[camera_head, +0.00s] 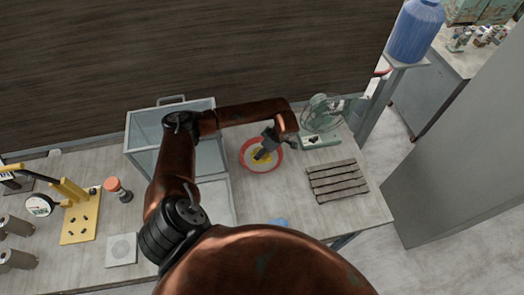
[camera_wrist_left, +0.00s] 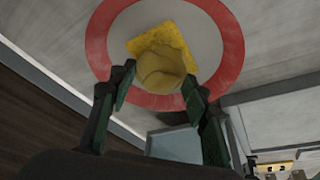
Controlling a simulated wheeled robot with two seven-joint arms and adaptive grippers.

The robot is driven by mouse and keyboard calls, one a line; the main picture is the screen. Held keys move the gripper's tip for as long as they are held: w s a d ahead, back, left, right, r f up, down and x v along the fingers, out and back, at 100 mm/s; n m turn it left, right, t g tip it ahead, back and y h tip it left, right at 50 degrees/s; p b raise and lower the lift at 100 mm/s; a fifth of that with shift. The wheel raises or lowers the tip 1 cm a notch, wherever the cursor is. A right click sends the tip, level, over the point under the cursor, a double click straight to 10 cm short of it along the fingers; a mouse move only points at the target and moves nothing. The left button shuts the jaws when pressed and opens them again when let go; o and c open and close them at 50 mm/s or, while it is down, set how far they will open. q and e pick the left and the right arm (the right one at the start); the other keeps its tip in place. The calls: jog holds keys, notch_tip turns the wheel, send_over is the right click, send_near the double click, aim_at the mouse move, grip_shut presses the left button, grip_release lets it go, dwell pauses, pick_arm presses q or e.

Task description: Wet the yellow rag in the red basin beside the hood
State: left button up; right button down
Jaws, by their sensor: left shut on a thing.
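The red basin (camera_head: 243,154) stands on the bench just right of the glass hood (camera_head: 142,165). Its red rim (camera_wrist_left: 97,40) rings a pale grey inside in the left wrist view. My left gripper (camera_head: 264,152) reaches down over the basin and is shut on the yellow rag (camera_wrist_left: 160,62). The rag is bunched up between the fingers, with a flat part spread beyond it. In the head view a bit of the rag (camera_head: 260,159) shows inside the rim. I cannot tell whether it touches the basin's floor or any water. My right gripper is not in view.
A green fan (camera_head: 325,112) and a dark slatted rack (camera_head: 337,181) stand right of the basin. A yellow stand (camera_head: 80,222), an orange-capped jar (camera_head: 117,187) and metal cylinders are at the left. A blue item (camera_head: 278,222) lies near the front.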

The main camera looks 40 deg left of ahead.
pick_arm(q)
jog(key=shift+r+p, duration=1.3)
jog(key=shift+r, duration=1.6)
